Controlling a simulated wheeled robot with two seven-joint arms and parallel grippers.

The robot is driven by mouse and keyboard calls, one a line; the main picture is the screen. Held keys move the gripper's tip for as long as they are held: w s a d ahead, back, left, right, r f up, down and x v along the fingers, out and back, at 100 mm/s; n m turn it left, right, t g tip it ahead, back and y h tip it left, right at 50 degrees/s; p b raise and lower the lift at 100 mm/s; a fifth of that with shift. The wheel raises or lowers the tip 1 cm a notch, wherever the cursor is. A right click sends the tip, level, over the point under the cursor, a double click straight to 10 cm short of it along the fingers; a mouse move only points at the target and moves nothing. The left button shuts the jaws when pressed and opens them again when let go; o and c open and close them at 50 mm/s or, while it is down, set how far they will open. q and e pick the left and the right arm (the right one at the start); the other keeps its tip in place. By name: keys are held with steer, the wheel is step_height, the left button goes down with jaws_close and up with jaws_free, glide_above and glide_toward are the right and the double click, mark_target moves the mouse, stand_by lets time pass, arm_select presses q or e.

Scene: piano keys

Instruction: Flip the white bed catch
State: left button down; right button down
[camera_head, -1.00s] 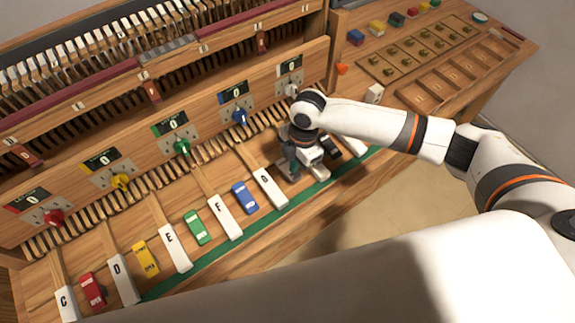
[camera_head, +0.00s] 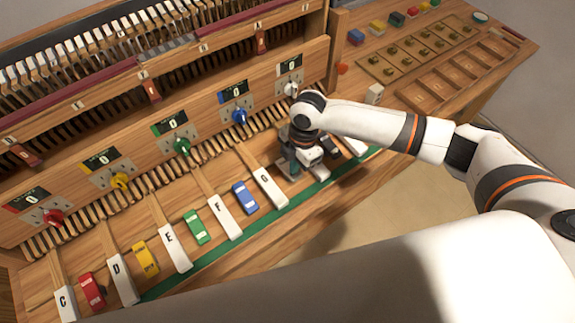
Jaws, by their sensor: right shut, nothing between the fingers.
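My right gripper (camera_head: 291,168) is shut and points down over the key bed, just right of the white G key (camera_head: 269,186). It hides most of the spot to the right of that key, where the row of coloured bed catches continues. I cannot clearly pick out the white bed catch there, nor tell whether the fingers touch it. The other catches show: red (camera_head: 93,291), yellow (camera_head: 146,259), green (camera_head: 197,227) and blue (camera_head: 245,197). My left gripper is not in view.
Coloured knobs sit on the upright panel above: red (camera_head: 54,217), yellow (camera_head: 120,181), green (camera_head: 182,147), blue (camera_head: 240,117) and white (camera_head: 292,89). A green strip (camera_head: 225,243) edges the bed. A side desk (camera_head: 445,65) with inset trays stands at the right.

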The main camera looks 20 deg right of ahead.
steer(key=shift+f+b, duration=0.45)
steer(key=shift+f, duration=0.45)
steer(key=shift+r, duration=0.1)
step_height(320, 180, up, 7)
steer(key=p, duration=0.7)
stand_by(0.3)
stand_by(0.3)
